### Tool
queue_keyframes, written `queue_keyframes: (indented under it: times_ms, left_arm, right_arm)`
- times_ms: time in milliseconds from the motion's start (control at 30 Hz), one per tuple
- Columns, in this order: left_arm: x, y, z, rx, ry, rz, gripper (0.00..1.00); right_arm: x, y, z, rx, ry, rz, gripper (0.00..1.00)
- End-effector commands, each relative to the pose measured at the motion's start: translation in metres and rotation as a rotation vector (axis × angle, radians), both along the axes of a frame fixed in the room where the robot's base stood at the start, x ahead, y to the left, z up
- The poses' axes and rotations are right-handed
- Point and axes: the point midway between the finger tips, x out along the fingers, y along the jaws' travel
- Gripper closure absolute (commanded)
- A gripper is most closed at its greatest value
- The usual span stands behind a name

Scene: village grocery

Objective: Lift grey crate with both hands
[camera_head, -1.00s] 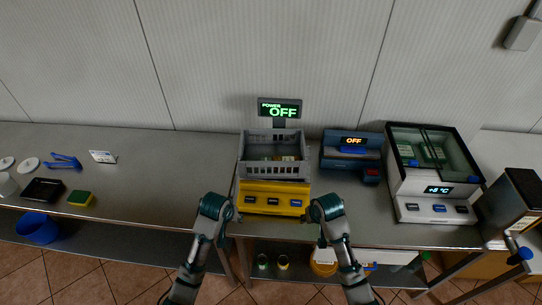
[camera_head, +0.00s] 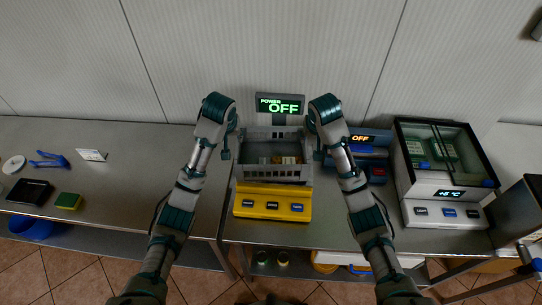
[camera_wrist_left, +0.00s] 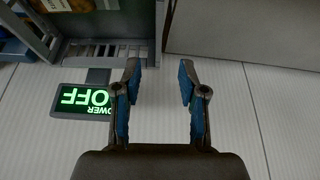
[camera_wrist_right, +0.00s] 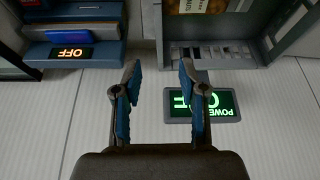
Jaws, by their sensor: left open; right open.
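The grey crate (camera_head: 275,174) sits on the yellow scale (camera_head: 272,205), upright, with a few small packs inside. My left gripper (camera_head: 226,150) hangs just beyond its left side and my right gripper (camera_head: 317,150) just beyond its right side. In the left wrist view the open, empty jaws (camera_wrist_left: 160,70) point past the crate's slatted wall (camera_wrist_left: 105,50), which lies to their left. In the right wrist view the open, empty jaws (camera_wrist_right: 160,70) have the crate wall (camera_wrist_right: 290,38) to their right. Neither gripper visibly touches the crate.
A lit display (camera_head: 280,105) reading POWER OFF stands behind the crate. A blue device (camera_head: 360,152) is close to my right gripper. A glass-topped cooler (camera_head: 445,160) stands further right. The counter left of the crate is clear up to a sponge (camera_head: 69,201).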

Motion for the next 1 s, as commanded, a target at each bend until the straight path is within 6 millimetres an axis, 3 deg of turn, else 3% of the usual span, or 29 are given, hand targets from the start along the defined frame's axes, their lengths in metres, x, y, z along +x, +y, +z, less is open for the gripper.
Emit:
queue_keyframes:
  times_ms: [167, 800, 1000]
  left_arm:
    - [0.008, 0.0, -0.017, -0.005, 0.006, -0.001, 0.58]
    - [0.054, 0.001, -0.13, 0.0, 0.005, 0.0, 0.58]
    - [0.063, 0.001, -0.152, 0.0, 0.002, 0.0, 0.58]
  right_arm:
    - [0.008, 0.001, -0.017, -0.001, 0.005, -0.002, 0.58]
    - [0.054, 0.001, -0.129, -0.002, 0.004, -0.002, 0.58]
    - [0.064, 0.001, -0.151, -0.002, 0.002, -0.001, 0.58]
